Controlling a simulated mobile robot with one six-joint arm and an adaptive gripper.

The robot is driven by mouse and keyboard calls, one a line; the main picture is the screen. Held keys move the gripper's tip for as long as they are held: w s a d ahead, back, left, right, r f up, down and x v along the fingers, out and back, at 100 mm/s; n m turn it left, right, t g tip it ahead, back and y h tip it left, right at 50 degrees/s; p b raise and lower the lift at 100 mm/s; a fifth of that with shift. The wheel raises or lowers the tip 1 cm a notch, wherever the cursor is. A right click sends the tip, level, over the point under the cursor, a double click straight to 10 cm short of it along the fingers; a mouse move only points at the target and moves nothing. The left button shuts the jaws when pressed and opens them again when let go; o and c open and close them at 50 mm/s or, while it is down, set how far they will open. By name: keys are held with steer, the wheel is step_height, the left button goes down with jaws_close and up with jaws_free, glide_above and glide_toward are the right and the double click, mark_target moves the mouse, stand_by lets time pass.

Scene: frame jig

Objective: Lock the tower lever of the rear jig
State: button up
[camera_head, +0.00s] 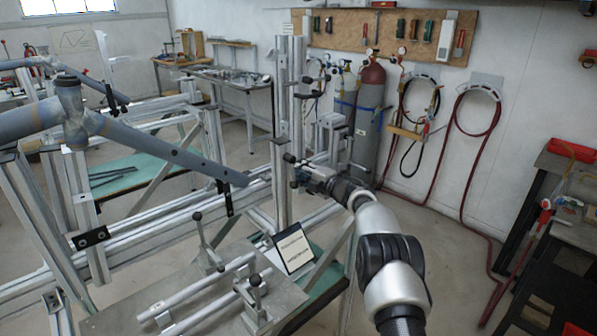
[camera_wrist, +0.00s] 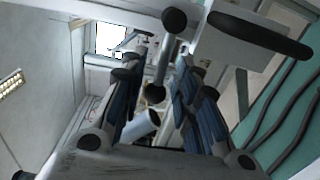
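The tower (camera_head: 283,190) is an upright aluminium profile post in the middle of the head view. My gripper (camera_head: 300,172) is beside the post, at about mid-height, reaching in from the right. In the wrist view my gripper (camera_wrist: 160,110) has its two dark blue-padded fingers apart. A light rod with dark rounded ends, which looks like the tower lever (camera_wrist: 166,55), shows between the fingers. I cannot tell whether either finger touches it. In the head view the lever is too small and too covered by my gripper to make out its angle.
A metal plate (camera_head: 225,268) in front carries light tubes (camera_head: 195,290) and upright clamp handles (camera_head: 198,217). A small sign (camera_head: 292,249) stands by it. A grey-blue frame tube (camera_head: 165,150) crosses the left. Gas cylinders (camera_head: 368,125) stand behind; a dark bench (camera_head: 565,190) is at right.

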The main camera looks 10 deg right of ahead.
steer(key=f+v, duration=0.1)
steer(key=v, duration=1.1)
steer(key=shift+r, duration=0.4)
step_height(320, 180, up, 11)
steer(key=s+d+m+t+h, duration=0.2)
steer(key=m+h, duration=0.4)
steer(key=m, duration=0.1)
steer(key=s+d+r+m+g+h, duration=0.2)
steer(key=s+r+m+h, duration=0.4)
steer(key=s, duration=0.4)
steer(key=s+a+f+m+g, duration=0.3)
steer(key=s+f+m, duration=0.1)
steer(key=s, duration=1)
steer(key=s+a+f+m+g+y, duration=0.1)
steer(key=s+a+f+m+g, duration=0.2)
steer(key=s, duration=1.1)
steer(key=s+a+f+m+g+y, duration=0.1)
steer(key=s+f+m, duration=0.4)
steer(key=s, duration=1)
steer(key=shift+a+g, duration=0.9)
steer(key=shift+g, duration=0.3)
